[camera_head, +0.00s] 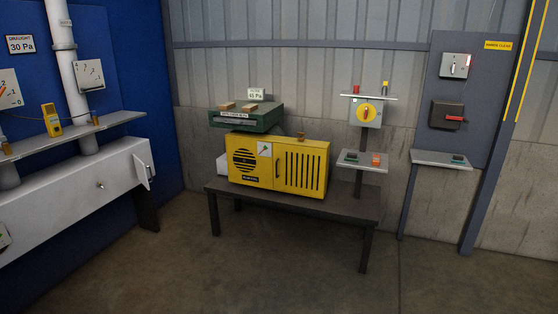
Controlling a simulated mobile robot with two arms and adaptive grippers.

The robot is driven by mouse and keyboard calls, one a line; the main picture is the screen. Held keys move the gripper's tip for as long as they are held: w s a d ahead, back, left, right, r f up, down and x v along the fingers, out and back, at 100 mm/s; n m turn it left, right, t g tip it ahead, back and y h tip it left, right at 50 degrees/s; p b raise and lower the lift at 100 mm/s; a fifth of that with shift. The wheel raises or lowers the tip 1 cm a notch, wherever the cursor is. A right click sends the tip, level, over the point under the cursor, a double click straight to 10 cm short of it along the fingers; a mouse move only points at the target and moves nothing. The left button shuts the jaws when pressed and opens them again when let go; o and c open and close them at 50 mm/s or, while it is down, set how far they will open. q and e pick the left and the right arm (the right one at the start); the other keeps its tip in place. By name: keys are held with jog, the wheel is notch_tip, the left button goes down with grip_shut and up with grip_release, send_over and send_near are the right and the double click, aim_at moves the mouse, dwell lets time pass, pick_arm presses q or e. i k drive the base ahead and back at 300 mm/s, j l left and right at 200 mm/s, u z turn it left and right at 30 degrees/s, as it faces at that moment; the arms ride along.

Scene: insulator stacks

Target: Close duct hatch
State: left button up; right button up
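A long white duct (75,205) runs along the blue wall at the left. At its right end a small white hatch panel (141,171) with a dark knob or latch stands out at an angle from the duct and looks ajar. The opening behind it is hard to make out at this size. Neither of my grippers shows in the head view.
A dark table (345,206) in the middle carries a yellow cabinet (278,167) with a green box (246,118) on top. A grey shelf (80,133) runs above the duct. A switch panel (462,100) is at the right. The floor in front is clear.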

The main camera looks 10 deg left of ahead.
aim_at(141, 167)
jog(key=i, duration=0.8)
jog(key=i+l+u, duration=0.15)
jog(key=i, duration=0.6)
jog(key=i+l+u, duration=0.1)
jog(key=i+u, duration=0.35)
jog(key=i+l+u, duration=0.15)
jog(key=i+u, duration=0.15)
jog(key=u, duration=0.2)
jog(key=i+l+u, duration=0.3)
jog(key=u, duration=0.15)
jog(key=i+l+u, duration=0.35)
jog(key=l, duration=0.25)
jog(key=l+u, duration=0.2)
jog(key=i+l, duration=0.05)
jog(key=l, duration=0.05)
